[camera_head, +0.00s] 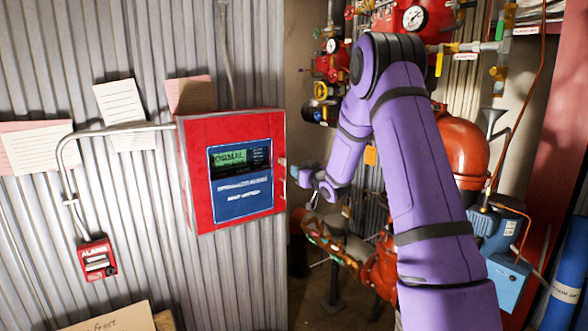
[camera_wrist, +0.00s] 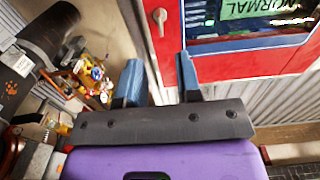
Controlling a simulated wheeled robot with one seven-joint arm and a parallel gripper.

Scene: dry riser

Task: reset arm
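My purple arm reaches up and forward in the head view, then bends down to the left. My gripper (camera_head: 303,174) is at the arm's end, just right of the red control panel (camera_head: 192,180). In the wrist view the two blue-grey fingers of my gripper (camera_wrist: 158,72) stand apart with nothing between them. Beyond them is the red panel (camera_wrist: 238,65) with its handle (camera_wrist: 160,20) and a green "NORMAL" display (camera_wrist: 255,7). The fingers appear clear of the panel, though the exact gap is hard to tell.
A red alarm box (camera_head: 97,260) and a conduit (camera_head: 68,185) are on the corrugated wall at left. Red pipes with a gauge (camera_head: 414,18), a red tank (camera_head: 462,148) and a blue unit (camera_head: 497,235) crowd the area behind and right of my arm. A cardboard box (camera_head: 115,318) is low at left.

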